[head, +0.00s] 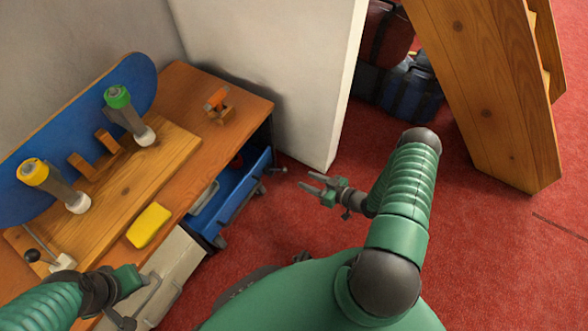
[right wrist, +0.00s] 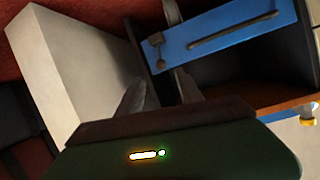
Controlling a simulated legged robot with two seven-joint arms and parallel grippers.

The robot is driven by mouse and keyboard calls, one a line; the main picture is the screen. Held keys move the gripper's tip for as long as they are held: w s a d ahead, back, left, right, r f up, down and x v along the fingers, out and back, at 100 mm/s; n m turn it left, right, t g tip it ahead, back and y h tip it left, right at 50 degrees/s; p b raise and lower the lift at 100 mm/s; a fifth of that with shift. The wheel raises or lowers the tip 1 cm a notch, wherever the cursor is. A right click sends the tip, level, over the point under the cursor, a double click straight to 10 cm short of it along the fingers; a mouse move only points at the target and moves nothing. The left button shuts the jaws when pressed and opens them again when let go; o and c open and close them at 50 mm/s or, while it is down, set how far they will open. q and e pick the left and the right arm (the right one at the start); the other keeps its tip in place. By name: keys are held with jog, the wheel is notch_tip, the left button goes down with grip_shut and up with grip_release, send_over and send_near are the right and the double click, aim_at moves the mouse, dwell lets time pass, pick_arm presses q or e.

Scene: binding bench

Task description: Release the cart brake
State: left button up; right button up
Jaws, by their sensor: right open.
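A blue cart or drawer unit (head: 237,200) stands under the wooden bench. A short dark lever with a rounded end (head: 275,170) sticks out from its right end. In the right wrist view, its blue front (right wrist: 225,30) carries a long dark bar (right wrist: 232,31) and a small lever-like part (right wrist: 157,48); I cannot tell for certain which part is the brake. My right gripper (head: 322,188) is open and empty, right of the lever and apart from it. Its fingers (right wrist: 160,92) point toward the blue front. My left gripper (head: 130,308) is low at the left, its jaws unclear.
The bench (head: 243,98) holds a yellow block (head: 149,225), green-topped (head: 117,97) and yellow-topped (head: 33,172) posts, and an orange-handled tool (head: 217,99). A pale wall (head: 315,90) stands behind the cart's right end. A wooden ladder-like frame (head: 490,90) stands right. Red carpet (head: 490,260) is open there.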

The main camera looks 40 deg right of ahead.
jog(key=p+v, duration=0.1)
jog(key=v, duration=0.4)
jog(key=shift+f, duration=0.1)
jog(key=shift+w, duration=0.1)
